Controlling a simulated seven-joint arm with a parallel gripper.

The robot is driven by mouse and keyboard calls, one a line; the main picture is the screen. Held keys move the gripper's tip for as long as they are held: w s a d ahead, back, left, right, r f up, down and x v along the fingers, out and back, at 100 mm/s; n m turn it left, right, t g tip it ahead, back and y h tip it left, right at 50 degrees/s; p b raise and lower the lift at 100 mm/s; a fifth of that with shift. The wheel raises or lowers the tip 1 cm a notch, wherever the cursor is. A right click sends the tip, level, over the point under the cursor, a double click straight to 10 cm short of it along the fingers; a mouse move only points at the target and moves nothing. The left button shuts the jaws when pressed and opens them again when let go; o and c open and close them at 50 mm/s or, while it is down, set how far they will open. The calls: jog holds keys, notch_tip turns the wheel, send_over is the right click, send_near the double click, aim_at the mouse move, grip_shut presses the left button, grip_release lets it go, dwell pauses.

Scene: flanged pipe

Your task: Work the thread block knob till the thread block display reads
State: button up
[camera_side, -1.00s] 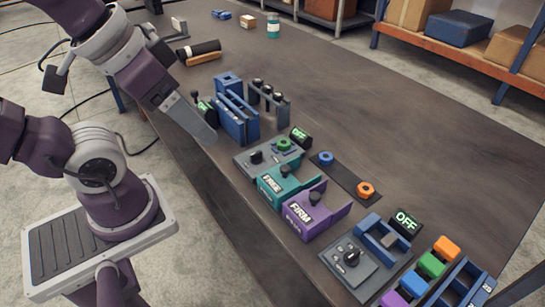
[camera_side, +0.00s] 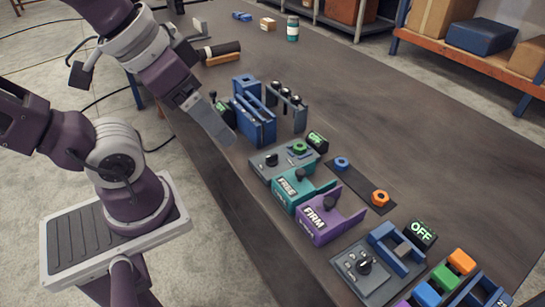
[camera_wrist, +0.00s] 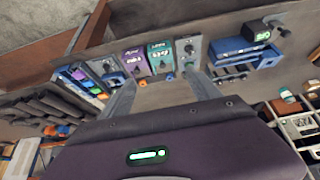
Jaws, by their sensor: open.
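The thread block is probably the grey panel (camera_side: 257,173) with a black knob (camera_side: 271,160) and a green nut (camera_side: 299,148), in the side view. A small dark display (camera_side: 317,141) with green lettering stands behind it; its text is hard to make out at this angle. In the wrist view the knob (camera_wrist: 190,48) shows ahead, beyond the right finger. My gripper (camera_wrist: 160,90) is open and empty, its two fingers spread wide apart. In the side view my gripper (camera_side: 226,141) hangs above the table's near edge, left of the panel and apart from the knob.
A blue slotted block (camera_side: 254,124) stands just right of my gripper, with a dark rack behind it. Teal (camera_side: 302,192) and purple (camera_side: 330,216) blocks adjoin the panel. Another grey panel (camera_side: 366,279) has a knob and a display (camera_side: 421,234) reading OFF.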

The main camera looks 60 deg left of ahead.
jog(key=shift+c, duration=0.2)
jog(key=shift+w, duration=0.15)
jog(key=c, duration=0.4)
jog(key=w+n, duration=0.1)
jog(key=w, duration=0.1)
jog(key=w+f+n+g, duration=0.1)
jog(key=w+n, duration=0.1)
jog(key=w+a+n, duration=0.1)
jog(key=shift+w+f+n+g+h, duration=0.15)
jog(key=shift+w+n+g+h, duration=0.25)
jog(key=n+g, duration=0.4)
jog(key=n, duration=0.9)
send_over(272, 155)
jog(key=shift+y, duration=0.4)
jog(key=f, duration=1.4)
jog(key=shift+d+f, duration=0.2)
jog(key=f, duration=0.7)
jog(key=shift+a, duration=0.25)
jog(key=shift+f, duration=0.45)
grip_shut()
